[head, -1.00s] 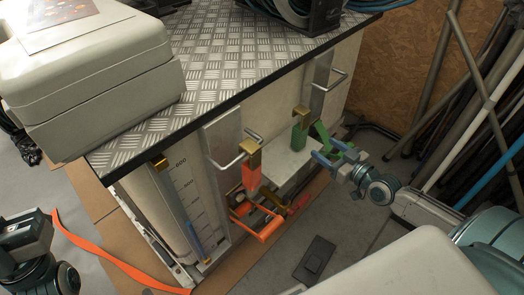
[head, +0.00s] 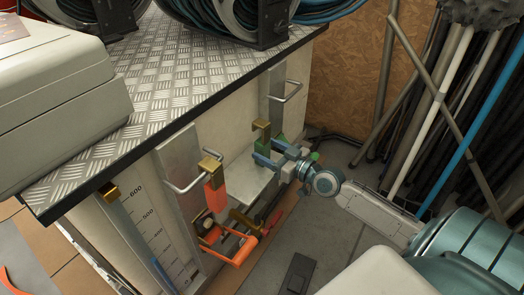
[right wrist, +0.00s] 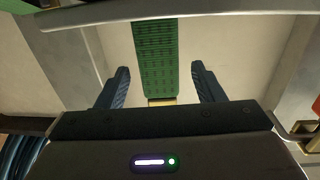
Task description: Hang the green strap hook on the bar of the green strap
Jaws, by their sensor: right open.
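The green strap (head: 284,146) hangs at the right part of the cabinet front, partly hidden by my right gripper. Its brass hook (head: 261,127) is at its upper end, below and left of a silver bar (head: 291,92) on a metal plate; the hook looks apart from this bar. My right gripper (head: 270,151) is open at the strap. In the right wrist view the green strap (right wrist: 156,58) runs between the two spread fingers (right wrist: 160,88), with a gap on each side. A sliver of brass (right wrist: 161,102) shows at its lower end. My left gripper is out of view.
An orange strap with a brass hook (head: 210,164) hangs to the left, near another silver bar (head: 186,185). Hose reels (head: 240,22) and a pale case (head: 60,105) stand on the checker-plate top (head: 165,95). Pipes (head: 440,100) lean at the right.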

